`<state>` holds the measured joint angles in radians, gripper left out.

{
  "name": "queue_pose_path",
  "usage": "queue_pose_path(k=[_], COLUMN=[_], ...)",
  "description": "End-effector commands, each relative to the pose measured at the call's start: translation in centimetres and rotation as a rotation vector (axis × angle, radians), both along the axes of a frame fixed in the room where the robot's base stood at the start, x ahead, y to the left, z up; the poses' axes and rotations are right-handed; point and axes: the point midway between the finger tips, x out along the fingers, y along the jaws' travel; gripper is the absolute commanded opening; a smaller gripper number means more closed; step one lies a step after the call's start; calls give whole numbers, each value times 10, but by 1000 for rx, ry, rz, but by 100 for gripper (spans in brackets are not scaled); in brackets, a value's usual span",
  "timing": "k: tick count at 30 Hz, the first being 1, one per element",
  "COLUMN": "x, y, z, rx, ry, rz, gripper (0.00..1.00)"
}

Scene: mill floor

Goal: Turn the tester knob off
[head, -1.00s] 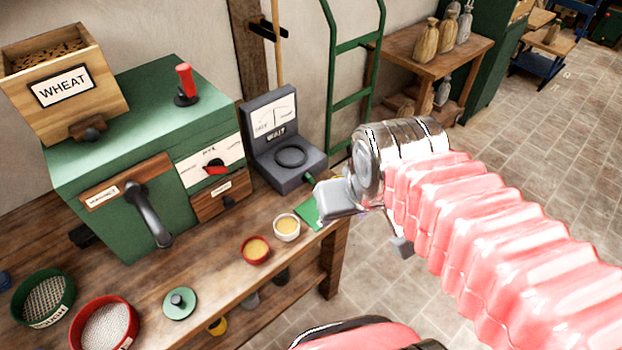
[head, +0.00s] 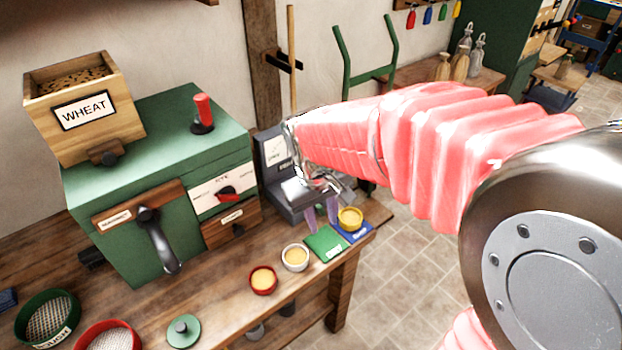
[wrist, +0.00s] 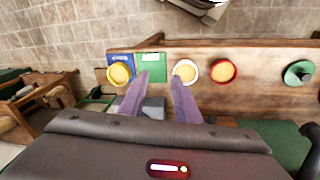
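The grey tester (head: 268,178) stands at the right of the green machine, its upright panel carrying a white dial face (head: 275,150). My wrist hides most of its base and right side, and I cannot make out a knob on it. My gripper (head: 321,214) points down in front of the tester, over the green card (head: 326,243). Its two lavender fingers are apart with nothing between them.
The green machine (head: 150,150) has a small red knob (head: 227,192) on a white plate and a red lever (head: 203,112). A yellow bowl (head: 350,218) on a blue card (head: 357,233), a white bowl (head: 295,258) and a red bowl (head: 263,281) line the bench's front edge.

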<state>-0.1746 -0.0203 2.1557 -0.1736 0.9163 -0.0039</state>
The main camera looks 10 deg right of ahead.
Motion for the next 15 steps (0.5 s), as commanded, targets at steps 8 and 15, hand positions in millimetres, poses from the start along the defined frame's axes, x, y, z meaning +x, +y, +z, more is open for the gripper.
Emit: queue_pose_path(k=[8,15], x=[49,93], y=[9,13], z=[-30,-49], rx=[-77,-145], ry=[48,58], rz=[80,144], gripper=[30,30])
